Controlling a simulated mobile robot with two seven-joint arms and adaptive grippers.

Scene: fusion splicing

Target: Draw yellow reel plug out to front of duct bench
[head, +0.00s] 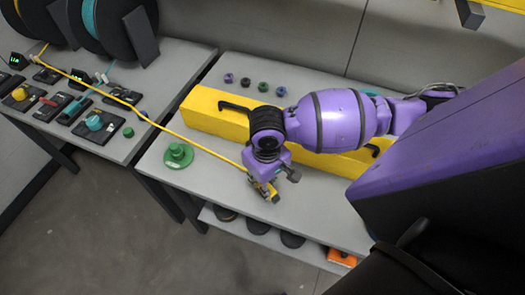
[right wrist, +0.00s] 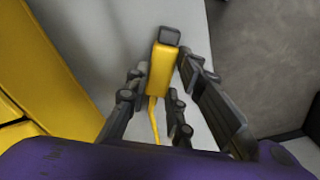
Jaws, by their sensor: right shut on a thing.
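My right gripper (head: 270,188) is shut on the yellow plug (head: 266,188) near the front edge of the bench (head: 320,209). In the right wrist view the yellow plug (right wrist: 159,75) with its dark grey tip sits between the two fingers (right wrist: 162,100). A yellow cable (head: 185,136) runs from the plug back left to the reel (head: 40,22) on the left table. The yellow duct (head: 212,110) lies along the bench behind the gripper, partly hidden by my right arm. My left gripper does not show in these views.
A green stepped disc (head: 178,155) stands on the bench left of the gripper. Several small coloured rings (head: 263,87) lie behind the duct. The left table (head: 165,75) holds reels and devices, with a gap between the tables. Dark round items and an orange item (head: 342,257) sit on a lower shelf.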

